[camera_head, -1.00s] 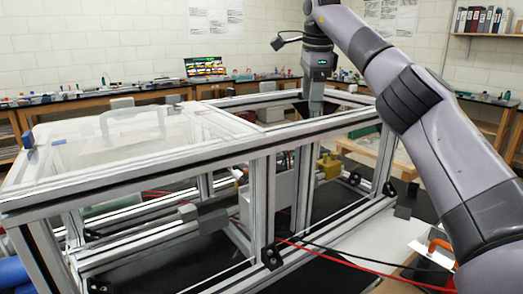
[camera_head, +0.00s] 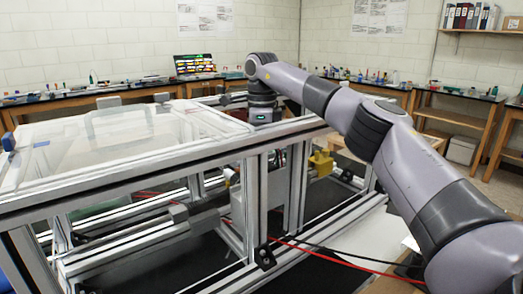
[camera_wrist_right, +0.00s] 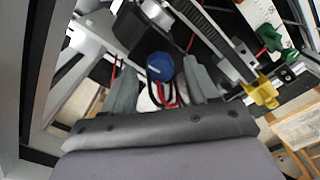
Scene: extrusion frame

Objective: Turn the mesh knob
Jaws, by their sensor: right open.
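A blue faceted knob (camera_wrist_right: 160,66), which I take to be the mesh knob, shows in the right wrist view, with a white part and red and black wires just below it in the picture. My right gripper (camera_wrist_right: 158,76) is open, its two grey fingers on either side of the knob in the picture. I cannot tell whether they touch it. In the head view my right arm reaches down into the frame's top opening, and its fingers are hidden behind the beams. The knob cannot be made out there. My left gripper is not in view.
The aluminium extrusion frame (camera_head: 150,157) surrounds the work area, with a clear panel (camera_head: 85,150) on its left. A yellow fitting (camera_head: 320,163) sits inside on the right and also shows in the wrist view (camera_wrist_right: 262,92). A red cable (camera_head: 345,261) runs across the front right.

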